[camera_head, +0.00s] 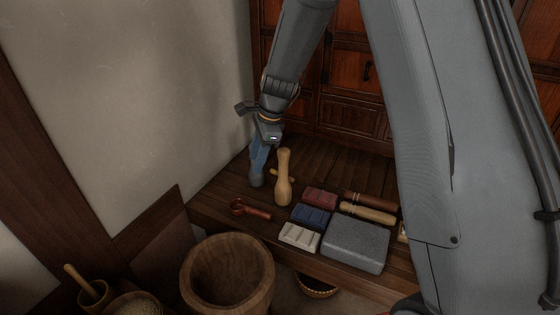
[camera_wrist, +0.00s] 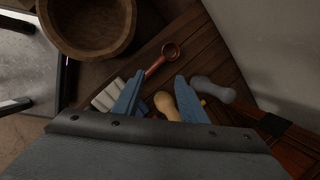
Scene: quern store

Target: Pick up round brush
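I cannot clearly make out a round brush. A pale wooden pestle-like piece (camera_head: 283,180) stands on the dark wooden shelf (camera_head: 225,190), with a smaller wooden part showing beside it. My gripper (camera_head: 258,158) points down just left of this piece, close above a grey rounded object (camera_head: 256,179). In the wrist view, the two blue fingers of my gripper (camera_wrist: 160,98) are spread apart. Pale wood (camera_wrist: 184,100) shows between and beyond them, partly hidden by the right finger. The grey object (camera_wrist: 212,88) lies outside the right finger. I see nothing held.
A red-brown scoop (camera_head: 250,210) lies at the shelf's front left. Red (camera_head: 320,197), blue (camera_head: 310,216) and white blocks (camera_head: 300,237) and a grey stone slab (camera_head: 355,245) sit right. Two handle-like rods (camera_head: 368,213) lie behind. A wooden mortar (camera_head: 227,274) stands below; the wall is close left.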

